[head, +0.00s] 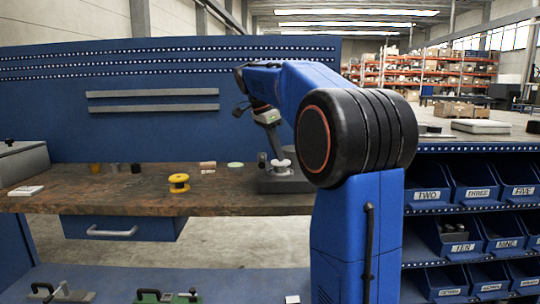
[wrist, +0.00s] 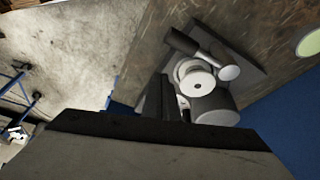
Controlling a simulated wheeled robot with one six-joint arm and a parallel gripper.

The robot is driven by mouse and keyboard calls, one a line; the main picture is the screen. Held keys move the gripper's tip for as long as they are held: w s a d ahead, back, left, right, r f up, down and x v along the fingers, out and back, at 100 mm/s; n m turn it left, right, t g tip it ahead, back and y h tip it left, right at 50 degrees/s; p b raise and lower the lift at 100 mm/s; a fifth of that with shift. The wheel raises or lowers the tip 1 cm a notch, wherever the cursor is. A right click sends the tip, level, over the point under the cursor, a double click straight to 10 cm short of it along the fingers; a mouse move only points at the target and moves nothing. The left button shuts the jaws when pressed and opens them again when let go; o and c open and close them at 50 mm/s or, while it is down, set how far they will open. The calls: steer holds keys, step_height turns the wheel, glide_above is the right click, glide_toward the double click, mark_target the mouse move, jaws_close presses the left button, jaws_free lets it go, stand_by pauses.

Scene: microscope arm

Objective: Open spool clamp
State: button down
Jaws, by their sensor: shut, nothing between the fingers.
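The spool clamp (head: 286,184) is a dark grey block on the workbench, with a white spool (head: 280,164) on top. In the wrist view its grey base plate (wrist: 247,75) carries the white spool (wrist: 194,78), a dark bar with a pale round end (wrist: 228,72) and a dark cylinder (wrist: 216,107). My gripper (head: 272,140) points down at the clamp from above. In the wrist view my gripper's dark fingers (wrist: 165,98) are shut and empty, beside the spool in the picture. They hide part of the clamp; contact cannot be told.
A grey case (head: 22,163) is at the far left. Labelled blue bins (head: 430,195) fill the right shelf.

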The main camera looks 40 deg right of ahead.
steer(key=w+v, duration=0.1)
steer(key=v, duration=0.8)
steer(key=shift+w+r, duration=0.2)
steer(key=shift+r, duration=0.2)
steer(key=shift+f, duration=0.1)
steer(key=s+a+f+n+t+y, duration=0.1)
steer(key=s+a+f+n+t, duration=0.1)
steer(key=s+a+f+n, duration=0.5)
steer(key=s+a+f+n+t+y, duration=0.1)
steer(key=s+a+f+n, duration=0.5)
steer(key=s+f, duration=0.8)
steer(key=s+a+f+n+t+y, duration=0.1)
steer(key=s+a+f+n+t, duration=0.1)
steer(key=s+a+f+n, duration=0.5)
steer(key=s+a+f, duration=0.1)
steer(key=s+f, duration=0.3)
steer(key=f, duration=0.3)
steer(key=shift+n+t+y, duration=0.3)
steer(key=shift+y, duration=0.1)
